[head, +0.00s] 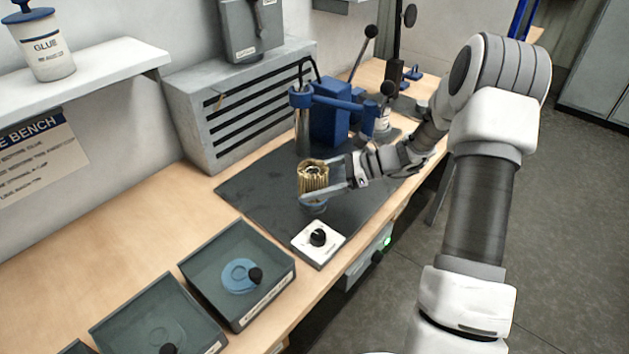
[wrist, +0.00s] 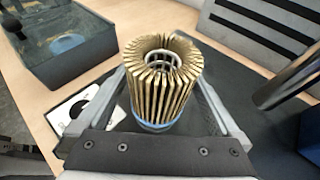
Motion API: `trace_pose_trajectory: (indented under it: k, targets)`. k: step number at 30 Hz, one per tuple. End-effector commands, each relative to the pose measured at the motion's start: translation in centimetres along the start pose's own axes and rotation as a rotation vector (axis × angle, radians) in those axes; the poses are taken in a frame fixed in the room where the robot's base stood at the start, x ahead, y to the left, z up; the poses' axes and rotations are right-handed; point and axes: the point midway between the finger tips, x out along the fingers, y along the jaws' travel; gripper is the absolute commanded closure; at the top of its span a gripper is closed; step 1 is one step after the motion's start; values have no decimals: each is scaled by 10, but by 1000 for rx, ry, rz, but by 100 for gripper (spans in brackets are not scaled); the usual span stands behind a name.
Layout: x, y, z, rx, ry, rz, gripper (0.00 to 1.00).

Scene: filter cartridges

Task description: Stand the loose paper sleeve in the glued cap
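The loose paper sleeve (head: 314,177), tan, pleated and open-topped with an inner cage, stands upright over the dark mat. It also shows in the wrist view (wrist: 163,75), between the fingers of my gripper (wrist: 163,82). Strips of mat show between its lower pleats and both fingers, so the gripper looks open around it. The far contact sides are partly hidden by the sleeve. In the head view, my gripper (head: 333,186) reaches in from the right at the sleeve's lower part. The blue cap (wrist: 155,126) is directly under the sleeve; whether the sleeve is seated in it is unclear.
A blue press (head: 330,112) stands behind the sleeve. A white knob box (head: 319,243) sits on the front of the mat (head: 255,190). A vented grey unit is behind.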

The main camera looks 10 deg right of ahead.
Motion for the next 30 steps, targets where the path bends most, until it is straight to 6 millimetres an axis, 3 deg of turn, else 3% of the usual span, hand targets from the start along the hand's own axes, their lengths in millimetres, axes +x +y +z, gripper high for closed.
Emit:
trace_pose_trajectory:
  k: [7, 11, 24, 30]
  targets:
    - [-3, 0, 0, 0, 0, -1, 0]
    - [-18, -1, 0, -1, 1, -4, 0]
    - [-122, -1, 0, 0, 2, -5, 0]
    - [-157, 0, 0, 0, 0, -2, 0]
